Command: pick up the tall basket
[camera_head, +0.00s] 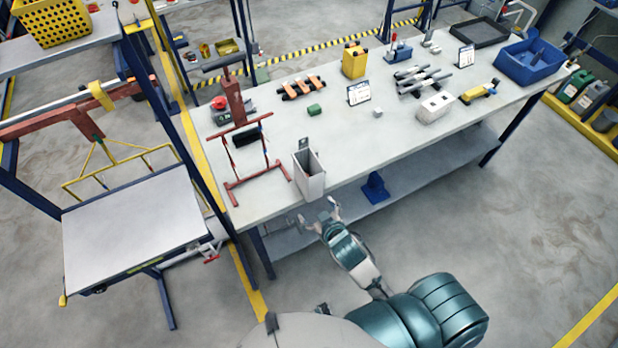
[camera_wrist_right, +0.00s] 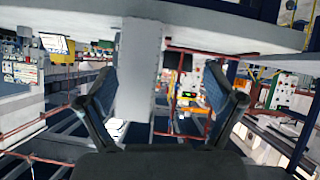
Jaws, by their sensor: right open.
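The tall basket (camera_head: 311,183) is a narrow, light-grey, open-topped box with a raised back tab. It stands upright at the near edge of the long workbench, towards its left end. My right gripper (camera_head: 323,215) is open and empty, just in front of the bench edge near the basket's base. In the right wrist view, the open right gripper (camera_wrist_right: 160,78) has its fingers spread on both sides of a tall grey panel that looks like the basket (camera_wrist_right: 138,65). No contact shows. My left gripper does not show.
A red frame stand (camera_head: 262,178) is left of the basket on the workbench (camera_head: 385,145). A white box (camera_head: 435,107), yellow canister (camera_head: 354,61) and blue tray (camera_head: 530,62) are farther along. A lower shelf (camera_head: 400,185) lies beneath. A separate grey table (camera_head: 130,225) is at left.

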